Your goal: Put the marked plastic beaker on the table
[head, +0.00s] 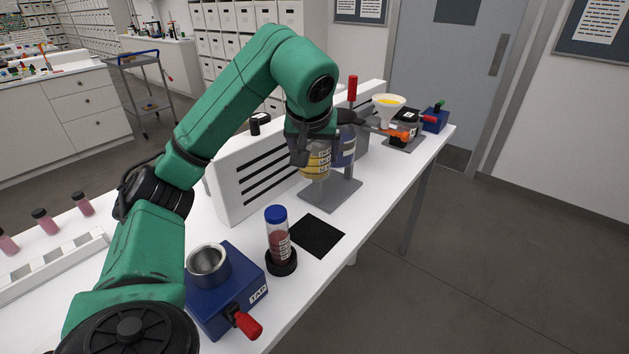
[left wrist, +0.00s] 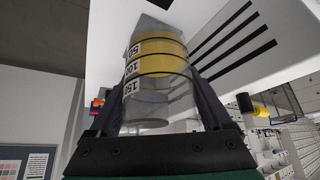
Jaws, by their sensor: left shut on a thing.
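The marked plastic beaker (head: 316,163) is clear, with yellow contents and white number labels. My left gripper (head: 312,146) is shut on it, near the stand by the white slotted panel. In the left wrist view the beaker (left wrist: 156,60) sits between the two dark fingers of my left gripper (left wrist: 160,105), labels 50, 100 and 150 showing. The gap between its base and the surface below is hard to judge. The white table (head: 310,277) runs away to the back right. My right gripper is not in view.
A grey stand base (head: 335,194) with a red-topped rod and a blue-violet vessel (head: 344,150) are close to the beaker. A black mat (head: 317,235) lies in front. A blue-capped tube (head: 277,232) and a blue tap box (head: 225,290) stand nearer.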

